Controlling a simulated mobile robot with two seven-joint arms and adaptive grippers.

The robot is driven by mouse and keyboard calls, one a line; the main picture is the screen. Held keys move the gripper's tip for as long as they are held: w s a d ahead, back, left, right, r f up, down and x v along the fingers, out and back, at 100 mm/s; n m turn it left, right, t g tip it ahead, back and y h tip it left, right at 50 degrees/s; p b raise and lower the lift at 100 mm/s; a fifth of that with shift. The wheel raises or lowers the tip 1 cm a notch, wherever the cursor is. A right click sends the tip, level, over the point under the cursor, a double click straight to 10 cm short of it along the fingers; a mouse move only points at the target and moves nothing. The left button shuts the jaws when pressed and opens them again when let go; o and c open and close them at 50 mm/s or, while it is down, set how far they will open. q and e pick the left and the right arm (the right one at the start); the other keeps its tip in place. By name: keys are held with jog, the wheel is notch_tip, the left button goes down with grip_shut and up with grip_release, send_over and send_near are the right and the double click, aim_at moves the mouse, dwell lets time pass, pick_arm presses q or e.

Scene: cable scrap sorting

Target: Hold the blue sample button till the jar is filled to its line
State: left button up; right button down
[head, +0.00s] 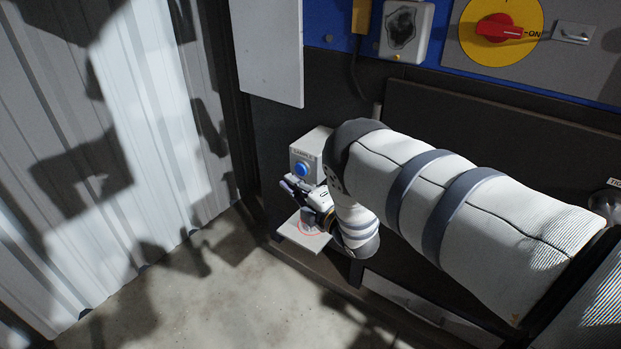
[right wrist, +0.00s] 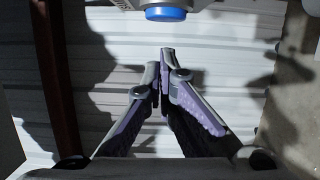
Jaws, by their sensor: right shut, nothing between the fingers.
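The blue sample button (head: 302,169) sits on the front of a white box marked SAMPLE (head: 312,143) on the dark panel. The button also shows at the top edge of the right wrist view (right wrist: 166,14). My right gripper (head: 287,186) is shut and empty, just below the button in the head view. In the right wrist view its fingertips (right wrist: 165,52) meet with a gap between them and the button. A small white shelf (head: 293,234) with a red ring lies below the gripper. I cannot make out the jar or its line; my gripper and arm cover part of the shelf.
A red rotary switch (head: 499,28) on a yellow disc is at the upper right. A white panel (head: 268,50) hangs above the sample box. A corrugated wall (head: 150,120) stands on the left. The concrete floor (head: 230,285) in front is clear.

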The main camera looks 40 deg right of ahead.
pick_arm(q)
jog(key=shift+w+a+r+p, duration=0.15)
jog(key=shift+w+r+p, duration=0.2)
jog(key=shift+r+p, duration=0.3)
pick_arm(e)
jog(key=s, duration=1)
jog(key=shift+s+d, duration=0.1)
jog(key=shift+s, duration=0.05)
